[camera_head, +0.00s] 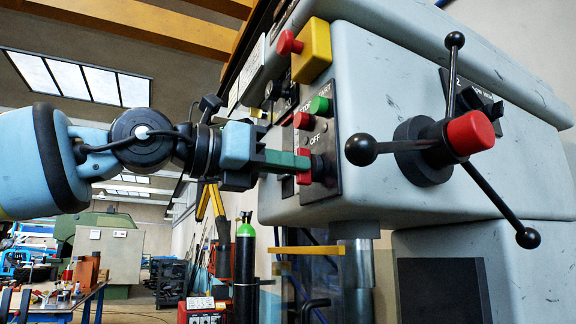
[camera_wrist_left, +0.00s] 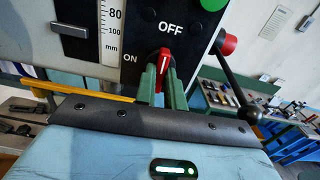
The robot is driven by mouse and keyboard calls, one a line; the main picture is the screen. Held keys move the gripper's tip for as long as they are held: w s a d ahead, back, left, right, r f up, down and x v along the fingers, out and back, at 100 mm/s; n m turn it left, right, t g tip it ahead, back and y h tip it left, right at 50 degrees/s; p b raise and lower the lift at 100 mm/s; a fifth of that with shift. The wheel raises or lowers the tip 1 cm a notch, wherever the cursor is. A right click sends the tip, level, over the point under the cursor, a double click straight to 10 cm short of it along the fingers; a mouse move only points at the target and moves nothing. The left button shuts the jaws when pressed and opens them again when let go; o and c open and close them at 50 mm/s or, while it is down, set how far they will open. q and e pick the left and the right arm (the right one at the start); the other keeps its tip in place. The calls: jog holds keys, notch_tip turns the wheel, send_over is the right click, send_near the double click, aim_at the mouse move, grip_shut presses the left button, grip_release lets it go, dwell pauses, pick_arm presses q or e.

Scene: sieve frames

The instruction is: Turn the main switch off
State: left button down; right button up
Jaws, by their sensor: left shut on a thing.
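The main switch is a red rotary handle (camera_wrist_left: 164,60) on a black panel (camera_wrist_left: 200,48) of a grey machine. Its white line stands nearly upright in the left wrist view, with OFF printed above and ON to its left. My left gripper (camera_head: 306,165) reaches the panel from the left in the head view. Its two green fingers (camera_wrist_left: 164,80) are shut on the red handle, one on each side. My right gripper does not show.
Green (camera_head: 319,105) and red (camera_head: 302,119) push buttons sit just above the switch. A red button on a yellow box (camera_head: 313,52) is higher. A three-armed lever with black knobs and a red hub (camera_head: 470,132) sticks out to the right.

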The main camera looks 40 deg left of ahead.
pick_arm(q)
jog(key=shift+r+m, duration=0.1)
jog(key=shift+m, duration=0.2)
jog(key=c, duration=1.5)
grip_release()
jog(key=shift+b+v, duration=0.5)
jog(key=shift+v, duration=3.45)
